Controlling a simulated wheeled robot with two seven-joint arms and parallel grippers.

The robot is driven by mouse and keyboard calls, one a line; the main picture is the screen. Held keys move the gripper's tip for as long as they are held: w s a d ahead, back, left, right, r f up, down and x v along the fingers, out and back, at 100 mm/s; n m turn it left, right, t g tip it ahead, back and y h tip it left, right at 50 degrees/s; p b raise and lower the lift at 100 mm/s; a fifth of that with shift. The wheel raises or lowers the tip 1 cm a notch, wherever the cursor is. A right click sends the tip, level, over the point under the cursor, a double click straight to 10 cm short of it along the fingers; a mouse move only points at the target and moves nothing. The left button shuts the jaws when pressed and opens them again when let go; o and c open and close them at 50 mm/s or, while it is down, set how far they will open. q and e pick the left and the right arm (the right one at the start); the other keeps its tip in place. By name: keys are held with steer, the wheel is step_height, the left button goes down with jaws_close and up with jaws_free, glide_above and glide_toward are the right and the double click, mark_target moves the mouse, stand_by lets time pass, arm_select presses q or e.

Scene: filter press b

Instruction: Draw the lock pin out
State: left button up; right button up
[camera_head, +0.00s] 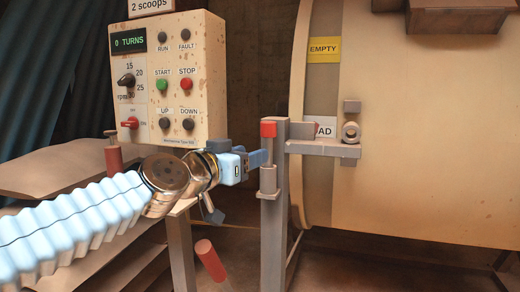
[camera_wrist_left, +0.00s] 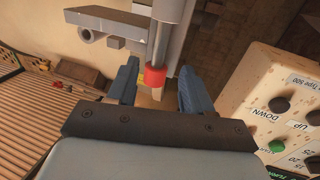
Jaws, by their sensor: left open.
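The lock pin has a red head (camera_head: 268,129) and stands upright at a grey post (camera_head: 274,225), above a short grey sleeve (camera_head: 268,180). In the left wrist view, the pin's red head (camera_wrist_left: 155,76) and bare metal shank show between my two fingers in the picture. My left gripper (camera_head: 258,159) is open and empty, at the pin's left side and a little below the red head. Whether the fingers straddle the pin in depth I cannot tell. A grey latch arm (camera_head: 322,148) reaches from the post across the drum. My right gripper is not in view.
A large cream drum (camera_head: 430,150) with a yellow EMPTY label (camera_head: 324,50) fills the right side. A control panel (camera_head: 165,75) reading 0 TURNS stands behind my left arm. Sacks (camera_head: 70,172) lie at left. A red cylinder (camera_head: 210,260) shows below the gripper.

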arm_select(q)
steer(key=x, duration=0.6)
steer(key=shift+p, duration=0.45)
steer(key=shift+c, duration=0.4)
jaws_close()
